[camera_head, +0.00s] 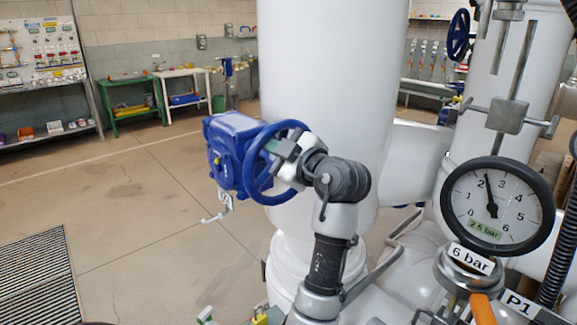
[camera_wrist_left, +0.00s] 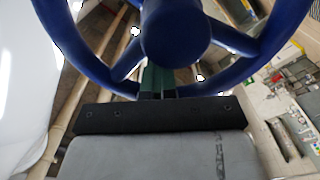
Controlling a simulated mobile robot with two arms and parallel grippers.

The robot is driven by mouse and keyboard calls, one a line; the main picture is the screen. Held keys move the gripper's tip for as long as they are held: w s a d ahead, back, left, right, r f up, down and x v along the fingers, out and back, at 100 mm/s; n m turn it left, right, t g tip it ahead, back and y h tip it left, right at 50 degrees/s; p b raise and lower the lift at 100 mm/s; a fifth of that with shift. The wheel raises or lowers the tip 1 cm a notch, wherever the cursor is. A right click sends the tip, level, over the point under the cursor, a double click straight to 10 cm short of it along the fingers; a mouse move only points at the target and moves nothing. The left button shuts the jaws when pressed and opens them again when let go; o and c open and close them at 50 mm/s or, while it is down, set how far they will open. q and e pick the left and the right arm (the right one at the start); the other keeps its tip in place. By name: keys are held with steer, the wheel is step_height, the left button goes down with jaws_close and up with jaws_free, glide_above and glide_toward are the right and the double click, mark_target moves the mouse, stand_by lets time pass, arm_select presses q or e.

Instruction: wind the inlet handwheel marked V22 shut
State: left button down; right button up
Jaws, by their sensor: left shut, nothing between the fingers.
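The blue handwheel (camera_head: 255,186) stands upright on a blue valve gearbox (camera_head: 228,140), in front of a large white vessel. In the left wrist view the dark green fingertips (camera_wrist_left: 158,80) are together, just below the round blue hub (camera_wrist_left: 175,30) and between two spokes. The wheel's rim (camera_wrist_left: 70,50) curves around them. Whether the fingers touch a spoke cannot be told. My right gripper is out of view.
Another blue wheel (camera_head: 458,35) is farther back. White pipes fill the lower right. The floor at left is open, with a grating (camera_head: 40,280).

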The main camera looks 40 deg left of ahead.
arm_select(q)
steer(key=shift+w+d+r, duration=0.1)
steer(key=shift+w+r, duration=0.15)
steer(key=shift+w, duration=0.5)
steer(key=shift+w+b, duration=0.45)
steer(key=shift+b, duration=0.05)
steer(key=shift+w+d, duration=0.1)
steer(key=shift+w, duration=0.4)
steer(key=shift+f, duration=0.1)
